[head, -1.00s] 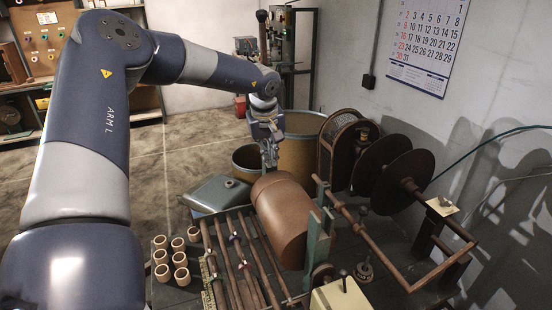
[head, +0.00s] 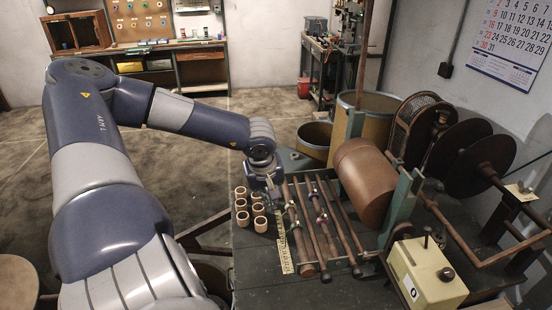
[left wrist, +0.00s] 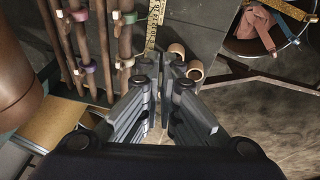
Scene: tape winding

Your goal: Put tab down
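In the head view my left gripper (head: 272,196) hangs at the far end of the rack of brown rods (head: 318,222), beside several wooden rings (head: 244,205). In the left wrist view the same gripper (left wrist: 165,72) has its fingers close together, with a narrow gap between the pads. I cannot tell whether a thin tab is between them. Several rods (left wrist: 93,50) with small coloured bands lie to the left of it there. A yellow ruler (left wrist: 153,30) and two rings (left wrist: 186,61) are just beyond the fingertips. My right gripper is not in view.
A large brown roller (head: 364,180) stands right of the rods, with dark discs (head: 481,165) beyond it. A cream box (head: 427,275) stands at the front right. Coloured strips lie in a round container (left wrist: 266,25) in the left wrist view. The dark bench top (head: 262,272) is clear in front.

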